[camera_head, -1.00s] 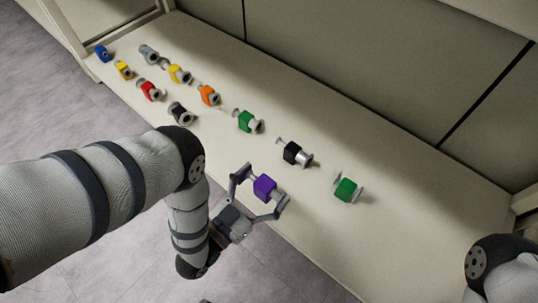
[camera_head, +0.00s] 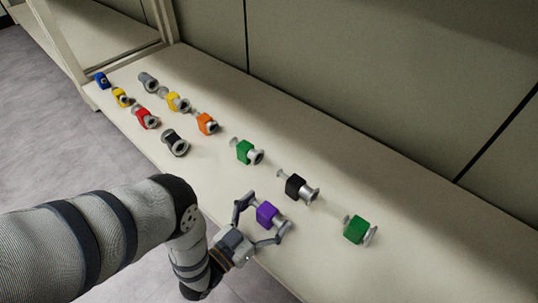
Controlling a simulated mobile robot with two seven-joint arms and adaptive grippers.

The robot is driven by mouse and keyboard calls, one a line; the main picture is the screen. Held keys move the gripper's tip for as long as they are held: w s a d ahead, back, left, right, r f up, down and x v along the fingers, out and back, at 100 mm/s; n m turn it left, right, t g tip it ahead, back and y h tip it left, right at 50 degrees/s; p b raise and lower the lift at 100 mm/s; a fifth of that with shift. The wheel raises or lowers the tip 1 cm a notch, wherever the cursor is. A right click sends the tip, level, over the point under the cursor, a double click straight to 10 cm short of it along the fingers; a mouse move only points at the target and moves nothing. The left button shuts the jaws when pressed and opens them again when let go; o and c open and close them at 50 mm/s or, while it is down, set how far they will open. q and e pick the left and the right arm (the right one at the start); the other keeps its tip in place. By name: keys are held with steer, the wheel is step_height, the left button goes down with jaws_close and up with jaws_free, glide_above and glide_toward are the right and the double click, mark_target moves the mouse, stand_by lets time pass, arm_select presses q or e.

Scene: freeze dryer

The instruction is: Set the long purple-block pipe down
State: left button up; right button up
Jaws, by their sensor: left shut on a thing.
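The long purple-block pipe (camera_head: 267,213) is at the near edge of the pale bench, its purple block and a metal end showing. My left gripper (camera_head: 262,219) has its fingers around the pipe and is shut on it. I cannot tell whether the pipe touches the bench top or is just above it. My right gripper is not in view.
Other pipes stand on the bench (camera_head: 330,270): a black-block one (camera_head: 295,187), green ones (camera_head: 245,151) and (camera_head: 357,229), an orange one (camera_head: 206,123), and several more at the far left. Bare bench lies left of the purple pipe.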

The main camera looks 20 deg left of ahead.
arm_select(q)
steer(key=shift+f, duration=0.25)
steer(key=o, duration=1.2)
steer(key=shift+c, duration=0.2)
